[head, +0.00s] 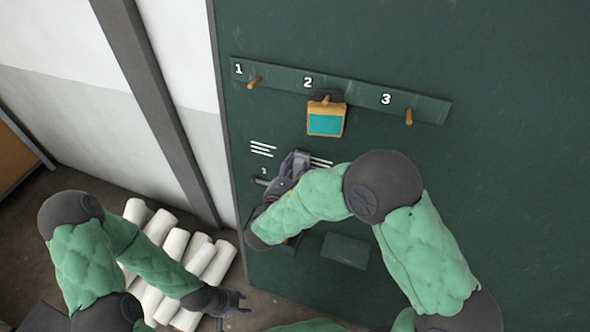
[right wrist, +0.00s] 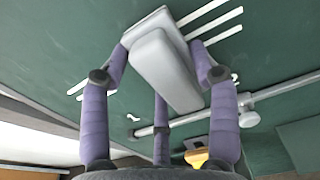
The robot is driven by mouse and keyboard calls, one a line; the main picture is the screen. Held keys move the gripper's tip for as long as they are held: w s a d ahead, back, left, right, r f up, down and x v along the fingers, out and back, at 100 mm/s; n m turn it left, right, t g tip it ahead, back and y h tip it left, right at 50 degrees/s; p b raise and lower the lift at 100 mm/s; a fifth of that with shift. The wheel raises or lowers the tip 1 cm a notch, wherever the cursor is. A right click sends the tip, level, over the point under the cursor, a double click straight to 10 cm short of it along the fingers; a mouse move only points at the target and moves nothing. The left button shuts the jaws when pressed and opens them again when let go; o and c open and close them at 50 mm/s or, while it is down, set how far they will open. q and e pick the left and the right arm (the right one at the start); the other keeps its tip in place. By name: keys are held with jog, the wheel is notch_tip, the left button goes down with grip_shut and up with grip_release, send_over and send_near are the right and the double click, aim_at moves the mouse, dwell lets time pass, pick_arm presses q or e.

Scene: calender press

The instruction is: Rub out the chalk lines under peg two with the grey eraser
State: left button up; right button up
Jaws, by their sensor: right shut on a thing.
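The grey eraser (right wrist: 165,65) is held between the purple fingers of my right gripper (right wrist: 160,85). It also shows in the head view (head: 299,163), close against the green board; I cannot tell if it touches. White chalk lines (head: 262,149) show left of the eraser, and more chalk lines (head: 321,162) show to its right, partly hidden by my gripper. Peg two (head: 326,99) sits on the rail above, with an orange-framed teal plaque (head: 325,124) hanging from it. My left gripper (head: 238,302) is low at the left, away from the board; its opening is too small to judge.
The rail (head: 350,92) also carries peg one (head: 254,82) and peg three (head: 409,117). A grey rod (right wrist: 245,105) and a small yellow thing (right wrist: 197,152) are below the eraser. White rolls (head: 208,262) lie on the floor near my left arm.

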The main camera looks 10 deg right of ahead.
jog(key=shift+b+x, duration=0.3)
jog(key=shift+x, duration=0.5)
jog(key=shift+s, duration=0.1)
